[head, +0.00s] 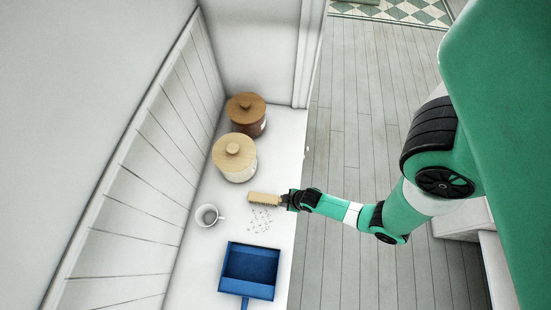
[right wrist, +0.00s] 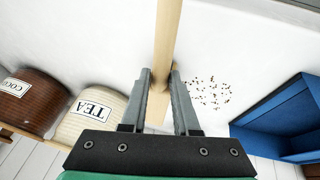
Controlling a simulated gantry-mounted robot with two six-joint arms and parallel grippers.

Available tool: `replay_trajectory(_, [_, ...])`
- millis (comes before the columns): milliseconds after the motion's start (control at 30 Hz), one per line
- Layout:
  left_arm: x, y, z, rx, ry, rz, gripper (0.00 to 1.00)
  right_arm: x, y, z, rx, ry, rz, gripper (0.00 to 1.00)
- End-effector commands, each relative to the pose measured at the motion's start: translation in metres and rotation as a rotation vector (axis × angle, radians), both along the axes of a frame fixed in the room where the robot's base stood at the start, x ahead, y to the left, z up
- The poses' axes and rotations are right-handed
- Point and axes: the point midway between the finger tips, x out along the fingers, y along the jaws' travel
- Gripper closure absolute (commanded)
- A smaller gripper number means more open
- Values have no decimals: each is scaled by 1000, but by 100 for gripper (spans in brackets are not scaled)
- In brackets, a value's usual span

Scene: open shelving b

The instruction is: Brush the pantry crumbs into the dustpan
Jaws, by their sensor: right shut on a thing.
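A wooden hand brush (head: 264,199) is held over the white shelf top by my right gripper (head: 289,199), which is shut on its handle. In the right wrist view the handle (right wrist: 166,50) runs between the two fingers (right wrist: 160,85). Pantry crumbs (head: 260,221) lie scattered on the white surface just below the brush in the head view; they also show in the right wrist view (right wrist: 208,92). A blue dustpan (head: 250,268) lies beyond the crumbs, lower in the head view, and shows at the right in the wrist view (right wrist: 285,115). My left gripper is not in view.
A white mug (head: 208,216) stands left of the crumbs. A light-lidded canister (head: 234,160) marked TEA and a brown canister (head: 246,115) stand further up the shelf top (head: 210,270). A panelled wall (head: 150,190) bounds the left side; open floor lies right.

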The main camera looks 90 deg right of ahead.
Motion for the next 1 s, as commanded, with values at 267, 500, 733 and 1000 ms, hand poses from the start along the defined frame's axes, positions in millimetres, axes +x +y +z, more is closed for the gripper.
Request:
replay_trajectory(267, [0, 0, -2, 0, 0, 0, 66, 1, 0, -2, -1, -1, 0, 100])
replay_trajectory(500, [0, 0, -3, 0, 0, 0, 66, 1, 3, -3, 0, 0, 2, 100])
replay_trajectory(733, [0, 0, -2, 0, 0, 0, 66, 2, 21, -3, 0, 3, 8, 100])
replay_trajectory(1000, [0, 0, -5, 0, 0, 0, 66, 4, 44, -4, 1, 4, 11, 100])
